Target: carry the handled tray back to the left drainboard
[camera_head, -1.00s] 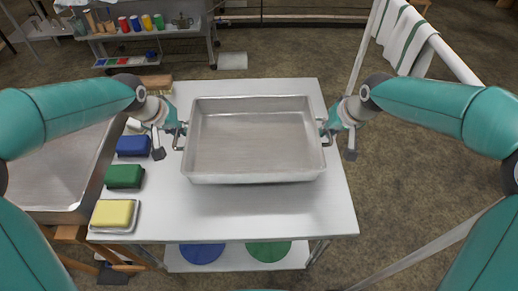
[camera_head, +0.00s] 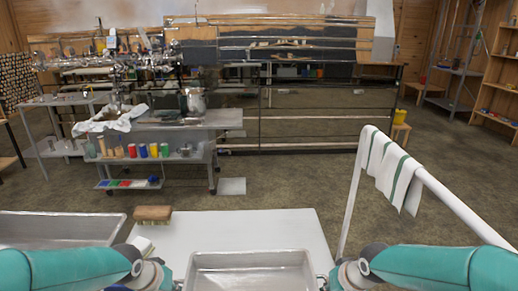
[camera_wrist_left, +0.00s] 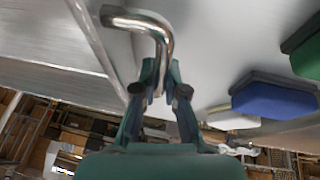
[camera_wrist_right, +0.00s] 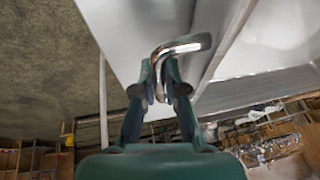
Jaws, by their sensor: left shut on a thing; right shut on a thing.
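The handled tray (camera_head: 250,278) is a shallow metal pan at the bottom of the head view, its near part cut off by the frame. It is over the white tabletop (camera_head: 222,232); I cannot tell whether it touches it. My left gripper (camera_wrist_left: 160,82) is shut on the tray's left bent-bar handle (camera_wrist_left: 138,20). My right gripper (camera_wrist_right: 163,72) is shut on the right handle (camera_wrist_right: 182,46). Both grippers are mostly hidden by the arms and frame edge in the head view. Which surface is the left drainboard is not clear.
A metal basin (camera_head: 60,230) lies left of the tabletop. A brush (camera_head: 153,213) is at its back left corner. Blue (camera_wrist_left: 272,98) and green (camera_wrist_left: 305,48) blocks show in the left wrist view. A rail with a striped towel (camera_head: 392,165) stands right. A cart (camera_head: 170,150) stands beyond open floor.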

